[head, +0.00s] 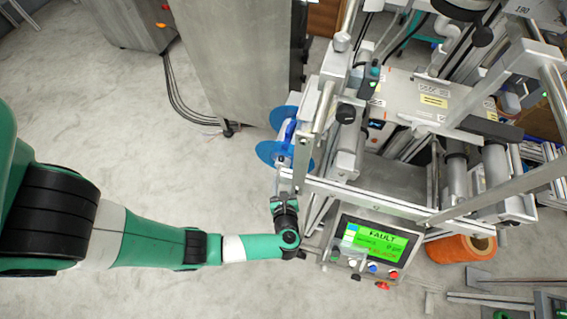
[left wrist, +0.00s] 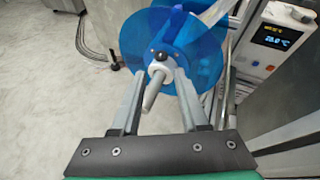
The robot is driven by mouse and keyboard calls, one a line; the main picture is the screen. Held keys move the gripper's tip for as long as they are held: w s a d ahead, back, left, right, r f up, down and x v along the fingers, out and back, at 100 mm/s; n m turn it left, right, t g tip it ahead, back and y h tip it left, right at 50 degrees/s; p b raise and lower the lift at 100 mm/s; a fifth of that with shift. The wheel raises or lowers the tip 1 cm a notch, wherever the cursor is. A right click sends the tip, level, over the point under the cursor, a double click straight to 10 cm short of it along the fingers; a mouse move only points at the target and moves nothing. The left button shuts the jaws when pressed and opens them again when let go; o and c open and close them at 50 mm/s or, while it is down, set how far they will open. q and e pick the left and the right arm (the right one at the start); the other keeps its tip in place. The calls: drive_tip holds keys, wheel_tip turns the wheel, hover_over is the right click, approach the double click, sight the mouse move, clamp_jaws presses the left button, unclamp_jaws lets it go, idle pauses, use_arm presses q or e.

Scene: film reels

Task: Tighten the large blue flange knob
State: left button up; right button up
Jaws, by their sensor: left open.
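The large blue flange (head: 271,153) stands at the left side of the machine in the head view. In the left wrist view the blue flange (left wrist: 137,37) is a translucent disc ahead of my fingers. Its knob (left wrist: 155,86), a grey-white hub with a slim grey lever and a small black ball, is at the flange centre. My left gripper (left wrist: 163,75) is open, with one finger on each side of the knob. I cannot tell whether either finger touches it. In the head view my left gripper (head: 284,186) is just below the flange. My right gripper is not in view.
The machine frame (head: 380,195) lies right of the flange. Below is a control panel (head: 371,246) reading FAULT. An orange spool (head: 459,248) is at the lower right. A small display box (left wrist: 277,40) is right of the flange. Open floor (head: 190,180) lies to the left.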

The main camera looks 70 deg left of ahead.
sight(281, 158)
use_arm(q)
drive_tip(key=b+x, duration=0.3)
drive_tip(key=x, duration=0.5)
drive_tip(key=shift+w+a+f, duration=0.1)
drive_tip(key=shift+a+f, duration=0.05)
drive_tip(key=shift+f, duration=0.1)
drive_tip(key=shift+w+a, duration=0.2)
drive_tip(key=shift+a, duration=0.1)
clamp_jaws()
